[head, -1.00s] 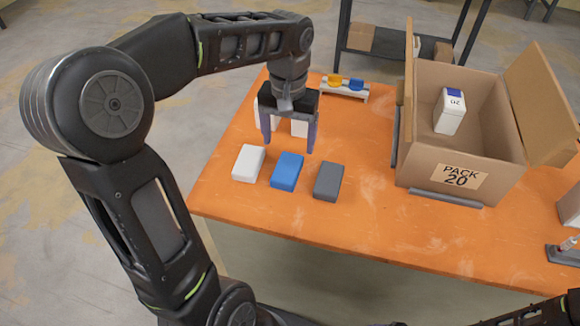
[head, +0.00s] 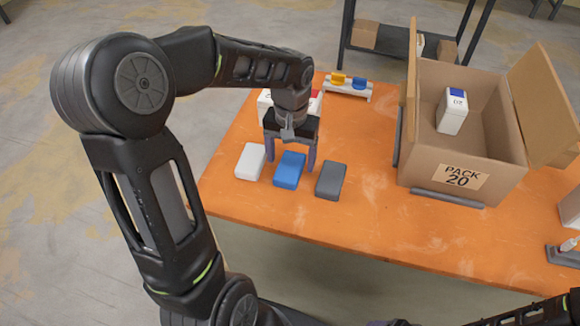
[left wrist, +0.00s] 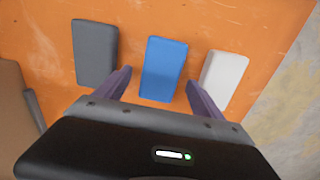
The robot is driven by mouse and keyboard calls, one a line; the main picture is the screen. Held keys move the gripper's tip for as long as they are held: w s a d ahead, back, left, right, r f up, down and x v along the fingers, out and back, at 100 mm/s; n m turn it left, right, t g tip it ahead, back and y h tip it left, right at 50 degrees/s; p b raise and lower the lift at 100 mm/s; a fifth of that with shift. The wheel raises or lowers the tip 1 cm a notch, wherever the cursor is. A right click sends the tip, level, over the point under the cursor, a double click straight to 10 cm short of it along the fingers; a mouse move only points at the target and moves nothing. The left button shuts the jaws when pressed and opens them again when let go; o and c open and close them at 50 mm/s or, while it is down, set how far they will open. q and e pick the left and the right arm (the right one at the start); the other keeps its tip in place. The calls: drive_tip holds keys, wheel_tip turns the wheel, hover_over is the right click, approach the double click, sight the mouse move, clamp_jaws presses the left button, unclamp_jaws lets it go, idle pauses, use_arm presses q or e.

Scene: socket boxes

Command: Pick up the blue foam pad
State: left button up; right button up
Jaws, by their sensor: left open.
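The blue foam pad (head: 289,171) lies flat on the orange table, between a white pad (head: 250,162) and a dark grey pad (head: 330,181). My left gripper (head: 290,167) is open, with its fingers pointing down over the far part of the blue pad. In the left wrist view the blue pad (left wrist: 163,69) shows whole, just beyond and between the two spread fingers (left wrist: 158,90). The grey pad (left wrist: 95,53) and white pad (left wrist: 218,80) lie on either side of it there. The gripper holds nothing. My right gripper is not in view.
An open cardboard box (head: 462,177) marked PACK 20 stands to the right, with a white carton (head: 452,112) inside. A small rack (head: 346,88) with yellow and blue pieces stands at the back. The table (head: 300,218) is bare in front of the pads.

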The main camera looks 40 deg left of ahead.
sight(291, 164)
use_arm(q)
drive_tip(key=shift+f, duration=0.45)
drive_tip(key=shift+c, duration=0.6)
drive_tip(key=c, duration=1.3)
drive_tip(key=shift+r, duration=0.1)
wheel_tip(291, 164, up, 10)
drive_tip(key=shift+b, duration=0.3)
